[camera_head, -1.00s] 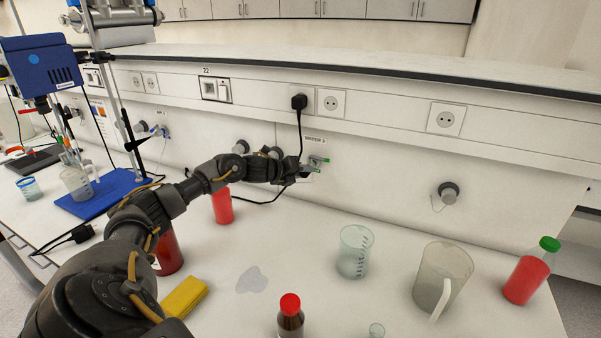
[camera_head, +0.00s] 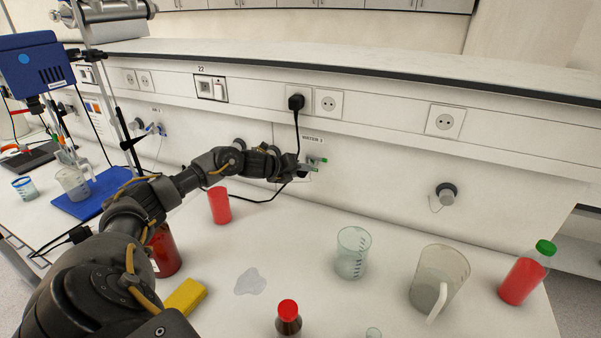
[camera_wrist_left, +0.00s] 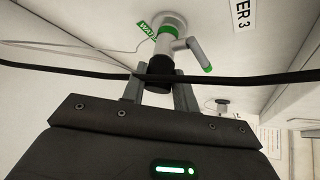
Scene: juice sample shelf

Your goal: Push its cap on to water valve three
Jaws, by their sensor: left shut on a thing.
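Water valve three (camera_head: 316,162) is on the white wall panel below the label "WATER 3", with a green-tipped lever. In the left wrist view the valve (camera_wrist_left: 167,45) shows a pale body, a green band and its lever to the right. My left gripper (camera_head: 302,173) is at the valve, and its fingers (camera_wrist_left: 159,92) are shut on the black cap (camera_wrist_left: 160,68). The cap is in line with the valve's outlet and appears to meet its end; I cannot tell how far on it sits. In the head view the gripper hides the cap.
A black cable (camera_wrist_left: 90,73) crosses close in front of the fingers and hangs from a plug (camera_head: 296,102). Another capped valve (camera_head: 446,192) is to the right. The bench holds a red cup (camera_head: 219,205), a beaker (camera_head: 352,253), a jug (camera_head: 438,278) and bottles.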

